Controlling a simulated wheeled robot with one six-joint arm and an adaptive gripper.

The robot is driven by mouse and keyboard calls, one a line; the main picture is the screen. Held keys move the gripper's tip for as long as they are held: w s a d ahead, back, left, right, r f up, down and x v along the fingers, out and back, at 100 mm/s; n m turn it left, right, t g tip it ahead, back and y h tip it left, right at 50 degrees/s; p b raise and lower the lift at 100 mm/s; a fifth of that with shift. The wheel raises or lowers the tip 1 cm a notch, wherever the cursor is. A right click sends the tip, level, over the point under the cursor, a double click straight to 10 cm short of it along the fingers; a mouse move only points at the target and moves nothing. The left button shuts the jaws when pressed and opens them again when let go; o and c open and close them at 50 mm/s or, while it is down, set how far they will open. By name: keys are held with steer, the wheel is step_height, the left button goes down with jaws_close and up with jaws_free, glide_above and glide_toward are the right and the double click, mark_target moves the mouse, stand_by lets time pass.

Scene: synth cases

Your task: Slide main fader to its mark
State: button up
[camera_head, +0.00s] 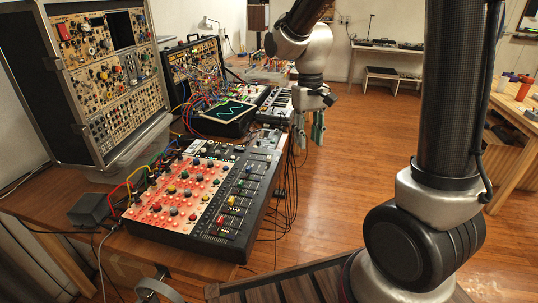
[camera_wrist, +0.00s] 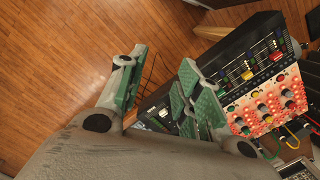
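The mixer (camera_head: 190,205) is a black console with a red knob panel on the table. Its black fader strip (camera_head: 240,190) runs along the right side, with coloured caps, including a yellow cap (camera_head: 231,201) and a red cap (camera_head: 220,221). I cannot tell which cap is the main fader, and no mark is readable. In the wrist view the fader strip (camera_wrist: 230,55) is at upper right, with a yellow cap (camera_wrist: 247,75) in it. My gripper (camera_head: 310,129) is open and empty, to the right of the console's far end; its green-padded fingers (camera_wrist: 163,72) are apart, touching no fader.
A tilted screen (camera_head: 228,111) and a keyboard (camera_head: 275,104) stand behind the mixer. Patch cables (camera_head: 137,180) loop at its left edge. A tall modular rack (camera_head: 105,80) stands at the left. Dark cables hang off the table's right side. The wooden floor (camera_head: 345,190) is open to the right.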

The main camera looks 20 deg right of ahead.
mark_target(269, 156)
steer(key=w+a+f+m, duration=0.1)
steer(key=w+a+f, duration=0.1)
steer(key=w+f, duration=0.1)
steer(key=w+a+f+m, duration=0.1)
steer(key=w+a+f, duration=0.1)
steer(key=w, duration=0.4)
steer(key=w+a+f+m, duration=0.1)
steer(key=w+a+f, duration=0.1)
steer(key=w+f, duration=0.1)
steer(key=shift+w+f+m, duration=0.35)
steer(key=shift+w+m, duration=0.05)
steer(key=shift+w, duration=0.3)
steer(key=shift+w+a+r+m+t, duration=0.2)
steer(key=shift+w+r+m, duration=0.15)
steer(key=shift+w, duration=0.25)
steer(key=shift+w+a+r+m+t, duration=0.15)
steer(key=shift+w+r+m+t, duration=0.15)
steer(key=shift+w, duration=0.3)
steer(key=shift+r+m, duration=0.2)
steer(key=shift+m, duration=0.15)
steer(key=shift+w+f+m, duration=0.1)
steer(key=shift+f+m, duration=0.1)
steer(key=shift+m, duration=0.1)
step_height(269, 156, down, 8)
steer(key=shift+r, duration=0.2)
jaws_close()
